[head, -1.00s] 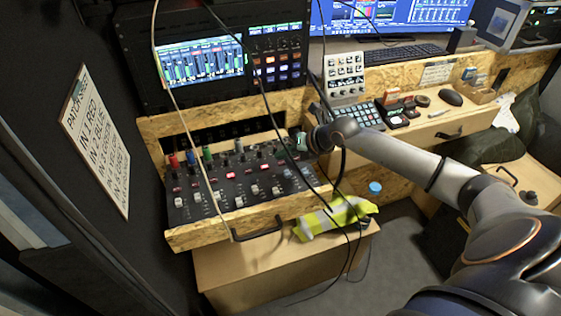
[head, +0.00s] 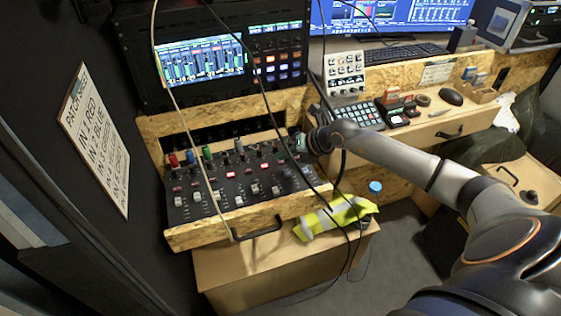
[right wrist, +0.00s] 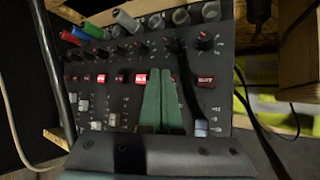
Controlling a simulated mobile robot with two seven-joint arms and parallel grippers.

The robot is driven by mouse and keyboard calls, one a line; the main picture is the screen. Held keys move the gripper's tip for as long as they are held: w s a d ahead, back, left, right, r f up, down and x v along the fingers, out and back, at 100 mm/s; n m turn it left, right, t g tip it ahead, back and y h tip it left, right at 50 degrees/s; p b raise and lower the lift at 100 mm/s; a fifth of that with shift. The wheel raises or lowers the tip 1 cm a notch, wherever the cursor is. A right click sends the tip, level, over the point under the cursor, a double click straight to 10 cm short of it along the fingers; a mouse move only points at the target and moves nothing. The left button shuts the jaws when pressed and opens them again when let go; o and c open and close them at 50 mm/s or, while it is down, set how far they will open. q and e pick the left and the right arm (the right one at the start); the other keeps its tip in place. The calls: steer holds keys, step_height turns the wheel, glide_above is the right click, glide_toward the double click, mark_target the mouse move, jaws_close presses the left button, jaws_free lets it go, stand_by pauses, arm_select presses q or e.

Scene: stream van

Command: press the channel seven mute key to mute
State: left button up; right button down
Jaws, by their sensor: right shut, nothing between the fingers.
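The black mixer (head: 215,210) sits in a chipboard drawer, with rows of knobs, faders and small mute keys. It also shows in the right wrist view (right wrist: 100,60). Several mute keys there glow red, among them one key (right wrist: 140,77) just left of my fingers. My right gripper (head: 300,144) is over the mixer's right end. In the right wrist view its green fingers (right wrist: 161,98) are shut together and empty. They hide part of the key row, so contact and the channel seven key cannot be told. My left gripper is not in view.
Loose cables (head: 270,110) hang in front of the mixer. A rack screen (head: 200,62) stands behind it. A yellow vest (head: 335,217) lies right of the drawer handle (head: 258,231). A keypad (head: 358,115) and small items lie on the desk at right.

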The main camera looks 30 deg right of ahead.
steer(key=shift+f, duration=0.45)
stand_by(0.5)
steer(key=shift+r+p, duration=0.55)
steer(key=shift+r, duration=0.2)
step_height(320, 180, up, 6)
steer(key=p, duration=0.5)
